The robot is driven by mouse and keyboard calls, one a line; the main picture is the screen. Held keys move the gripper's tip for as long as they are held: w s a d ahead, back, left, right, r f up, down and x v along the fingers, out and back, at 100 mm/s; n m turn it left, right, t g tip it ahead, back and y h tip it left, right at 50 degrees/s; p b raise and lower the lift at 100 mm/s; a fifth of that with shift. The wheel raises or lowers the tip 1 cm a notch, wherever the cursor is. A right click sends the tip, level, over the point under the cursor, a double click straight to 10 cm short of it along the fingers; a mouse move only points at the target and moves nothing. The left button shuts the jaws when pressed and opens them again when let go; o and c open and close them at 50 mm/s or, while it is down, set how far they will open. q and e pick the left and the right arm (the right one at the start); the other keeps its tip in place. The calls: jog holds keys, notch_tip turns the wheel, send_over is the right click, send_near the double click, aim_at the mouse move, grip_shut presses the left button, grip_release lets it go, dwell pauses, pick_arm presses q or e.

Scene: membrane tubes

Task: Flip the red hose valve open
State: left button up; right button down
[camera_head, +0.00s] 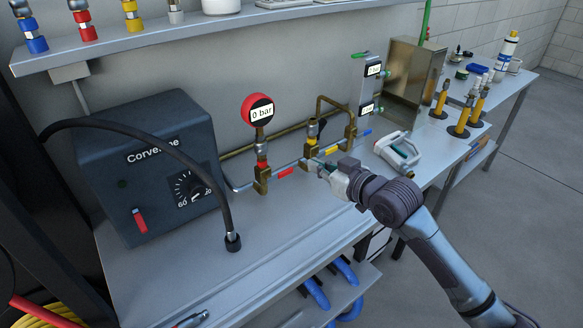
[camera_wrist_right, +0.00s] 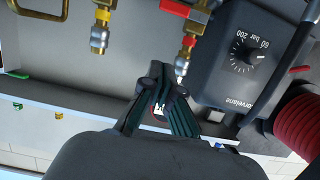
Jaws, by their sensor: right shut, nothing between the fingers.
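The red valve lever (camera_head: 285,172) extends right from a brass valve body (camera_head: 261,183) below the round red gauge (camera_head: 259,109) reading 0 bar. In the right wrist view, a red lever (camera_wrist_right: 175,8) shows at the top edge, above the fingertips. My right gripper (camera_head: 317,165) is right of the red lever, apart from it in the picture. Its fingers also show in the wrist view (camera_wrist_right: 161,98), closed together and empty. My left gripper is not in view.
A yellow lever (camera_head: 332,150) and a blue lever (camera_head: 367,132) lie along the same brass pipework. A dark control box (camera_head: 135,170) stands left, with a black hose (camera_head: 215,180) arching over the bench. A shelf (camera_head: 170,40) runs above.

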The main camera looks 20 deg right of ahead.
jog(key=p, duration=0.2)
send_over(280, 175)
jog(key=s+d, duration=0.1)
jog(key=d, duration=0.2)
notch_tip(280, 175, down, 2)
jog(key=shift+w+f+p, duration=0.2)
jog(key=shift+f+p, duration=0.25)
jog(key=shift+f, duration=1.85)
